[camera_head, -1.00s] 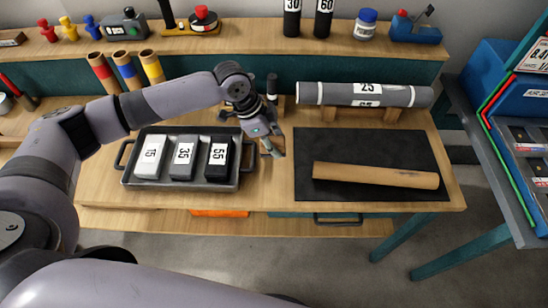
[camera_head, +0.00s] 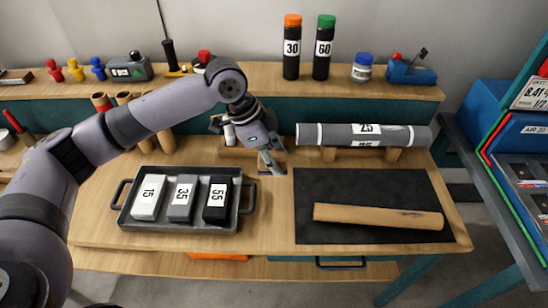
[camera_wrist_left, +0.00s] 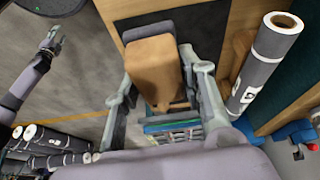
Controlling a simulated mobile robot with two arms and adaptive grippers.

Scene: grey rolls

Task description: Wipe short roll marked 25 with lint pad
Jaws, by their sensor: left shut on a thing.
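The short grey roll marked 25 (camera_head: 340,135) lies on wooden cradles behind the dark mat in the head view. It also shows at the right of the left wrist view (camera_wrist_left: 265,62). My left gripper (camera_head: 272,162) is in front of and left of the roll's left end, apart from it. It is shut on a tan block, which I take for the lint pad (camera_wrist_left: 153,70); a grey face shows along the block's far side. Part of my right arm with its gripper (camera_wrist_left: 50,40) shows small in the left wrist view; its jaws are unclear.
A tray (camera_head: 180,226) with blocks marked 15, 35 and 55 stands left of the gripper. A tan tube (camera_head: 378,216) lies on the dark mat (camera_head: 330,185). Bottles marked 30 (camera_head: 292,46) and 60 (camera_head: 324,48) stand on the back shelf. Bare bench lies between tray and mat.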

